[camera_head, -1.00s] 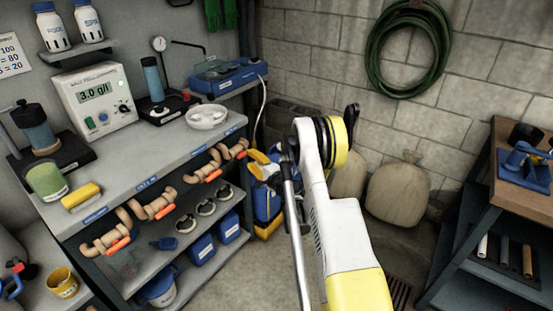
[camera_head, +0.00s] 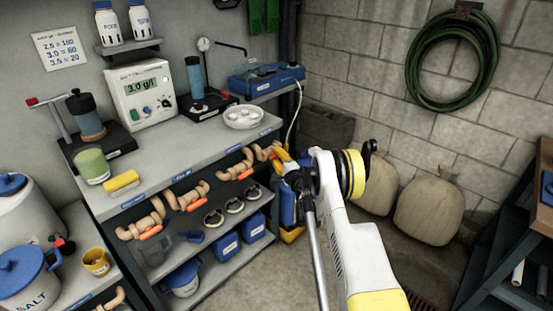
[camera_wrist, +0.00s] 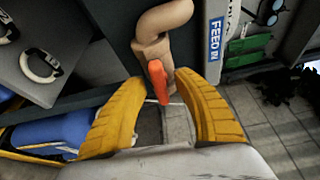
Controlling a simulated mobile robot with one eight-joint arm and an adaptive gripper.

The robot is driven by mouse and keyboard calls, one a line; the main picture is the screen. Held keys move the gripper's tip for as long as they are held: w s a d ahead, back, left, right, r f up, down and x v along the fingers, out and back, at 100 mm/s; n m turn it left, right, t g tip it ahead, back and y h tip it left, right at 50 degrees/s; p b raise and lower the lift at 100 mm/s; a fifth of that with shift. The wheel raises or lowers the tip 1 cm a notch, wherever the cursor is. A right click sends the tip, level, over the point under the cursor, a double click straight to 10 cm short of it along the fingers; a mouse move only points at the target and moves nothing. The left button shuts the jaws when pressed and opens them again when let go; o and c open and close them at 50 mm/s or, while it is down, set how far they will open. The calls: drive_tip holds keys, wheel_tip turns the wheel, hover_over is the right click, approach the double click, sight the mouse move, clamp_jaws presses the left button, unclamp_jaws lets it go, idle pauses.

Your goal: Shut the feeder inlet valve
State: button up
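The feed inlet valve is a tan pipe fitting (camera_wrist: 155,30) with an orange lever (camera_wrist: 158,82), beside a blue "FEED IN" label (camera_wrist: 217,38) in the wrist view. My gripper (camera_wrist: 163,100) has two yellow ribbed fingers. They stand apart on either side of the lever's lower end, with visible gaps. The lever points down the picture, towards my palm. In the head view, my gripper (camera_head: 283,160) is at the far end of the bench front, by the farthest tan fitting (camera_head: 263,151). My arm partly hides this spot.
Several similar fittings with orange levers, such as the nearest one (camera_head: 142,222), line the bench front (camera_head: 205,165). A blue and yellow object (camera_head: 288,212) stands below my gripper. Sacks (camera_head: 428,211) lie by the wall. Open floor (camera_head: 255,275) lies before the shelves.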

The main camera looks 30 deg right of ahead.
clamp_jaws()
drive_tip(key=shift+m, duration=0.3)
drive_tip(key=m+g+y, duration=0.1)
drive_tip(key=m, duration=0.2)
drive_tip(key=shift+g, duration=0.3)
drive_tip(key=m+g+y, duration=0.1)
drive_tip(key=m, duration=0.2)
drive_tip(key=m+g+y, duration=0.1)
drive_tip(key=m, duration=0.2)
drive_tip(key=shift+g+y, duration=0.3)
drive_tip(key=shift+y, duration=0.1)
drive_tip(key=shift+m+g+y, duration=0.3)
drive_tip(key=shift+m+y, duration=0.6)
drive_tip(key=shift+m, duration=0.6)
